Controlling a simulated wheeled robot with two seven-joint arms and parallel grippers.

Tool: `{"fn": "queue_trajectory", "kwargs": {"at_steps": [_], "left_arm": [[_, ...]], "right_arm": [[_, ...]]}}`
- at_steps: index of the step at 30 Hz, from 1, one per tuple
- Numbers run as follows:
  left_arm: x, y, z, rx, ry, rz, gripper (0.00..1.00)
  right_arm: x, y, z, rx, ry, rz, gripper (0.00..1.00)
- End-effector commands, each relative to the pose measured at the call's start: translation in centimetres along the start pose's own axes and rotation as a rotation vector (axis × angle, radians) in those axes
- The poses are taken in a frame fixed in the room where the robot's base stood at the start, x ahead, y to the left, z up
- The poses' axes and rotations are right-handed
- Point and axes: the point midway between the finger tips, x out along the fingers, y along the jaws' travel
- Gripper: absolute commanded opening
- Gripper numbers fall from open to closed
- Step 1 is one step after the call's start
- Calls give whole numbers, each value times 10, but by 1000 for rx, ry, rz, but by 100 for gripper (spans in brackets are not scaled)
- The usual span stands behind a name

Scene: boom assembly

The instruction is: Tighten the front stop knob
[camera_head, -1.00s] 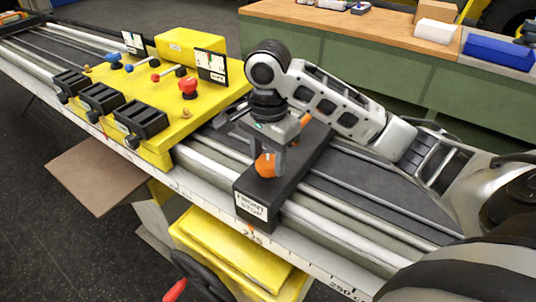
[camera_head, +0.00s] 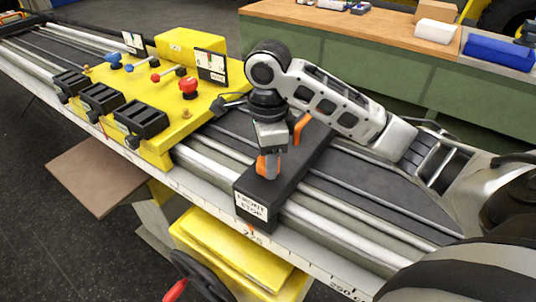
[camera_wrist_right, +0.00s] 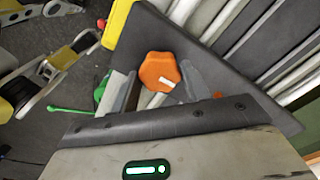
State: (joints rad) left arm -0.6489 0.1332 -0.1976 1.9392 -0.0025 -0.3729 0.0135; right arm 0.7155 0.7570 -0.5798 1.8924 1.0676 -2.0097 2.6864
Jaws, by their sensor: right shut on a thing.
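The front stop is a black block (camera_head: 252,190) across the rails, with a white "FRONT STOP" label on its near end. Its orange knob (camera_head: 261,166) sits on top near that end, partly hidden by a finger. My right gripper (camera_head: 267,170) points down over the block and is shut on the knob. My left gripper is not in view.
An orange lever (camera_head: 301,126) rises from the block behind my gripper. A yellow panel (camera_head: 185,125) with a red knob (camera_head: 188,88) and black clamps is to the left. A white scale strip (camera_head: 300,263) runs along the front edge. A workbench (camera_head: 350,35) stands behind.

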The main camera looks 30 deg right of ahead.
Motion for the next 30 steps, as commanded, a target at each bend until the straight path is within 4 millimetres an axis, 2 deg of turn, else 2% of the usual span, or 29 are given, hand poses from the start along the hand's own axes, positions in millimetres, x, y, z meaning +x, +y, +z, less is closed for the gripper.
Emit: {"fn": "queue_trajectory", "kwargs": {"at_steps": [13, 14, 15, 16, 25, 30], "left_arm": [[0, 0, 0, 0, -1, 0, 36], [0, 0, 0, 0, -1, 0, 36], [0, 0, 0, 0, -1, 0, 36], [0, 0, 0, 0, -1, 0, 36], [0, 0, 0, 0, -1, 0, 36], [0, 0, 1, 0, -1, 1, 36]], "right_arm": [[-2, -2, -1, 15, 0, -5, 23], [-2, -2, -1, 15, 0, -5, 54], [-2, -1, -1, 15, 0, -5, 65], [-2, -1, -1, 15, 0, -5, 68], [-2, -1, 0, 11, 0, -3, 68], [-18, -2, 0, 9, 0, -8, 68]]}}
